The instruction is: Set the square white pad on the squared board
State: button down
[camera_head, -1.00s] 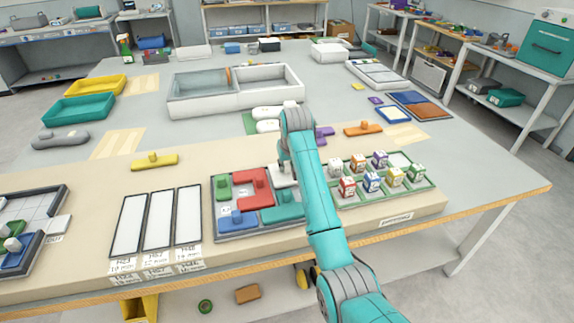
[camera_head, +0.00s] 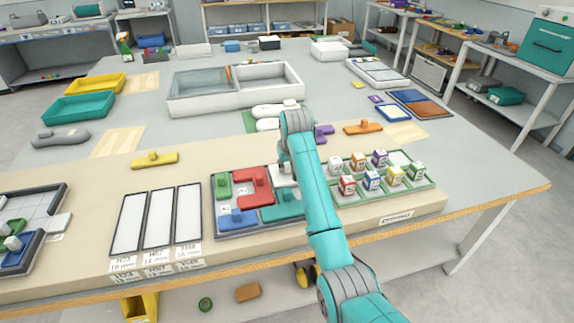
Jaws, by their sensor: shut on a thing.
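The squared board (camera_head: 218,212) lies near the front edge of the table, with a dark rim and red, green, blue and teal pieces on it. The square white pad (camera_head: 283,174) shows as a pale patch at the board's upper right, partly behind my arm. My gripper (camera_head: 284,160) points down there and is shut on the pad. The fingertips are mostly hidden by my arm, so I cannot tell whether the pad touches the board.
A green-rimmed tray (camera_head: 433,184) with several small coloured boxes stands right of the board. Three white panels in dark frames (camera_head: 158,218) lie to its left. A yellow piece (camera_head: 154,160) and an orange piece (camera_head: 363,128) lie farther back. A grey-white bin (camera_head: 203,105) stands behind.

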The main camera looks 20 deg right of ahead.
jog(key=c, duration=1.3)
grip_release()
jog(key=shift+r, duration=0.15)
jog(key=shift+r, duration=2.35)
jog(key=o, duration=0.6)
jog(key=shift+r, duration=0.1)
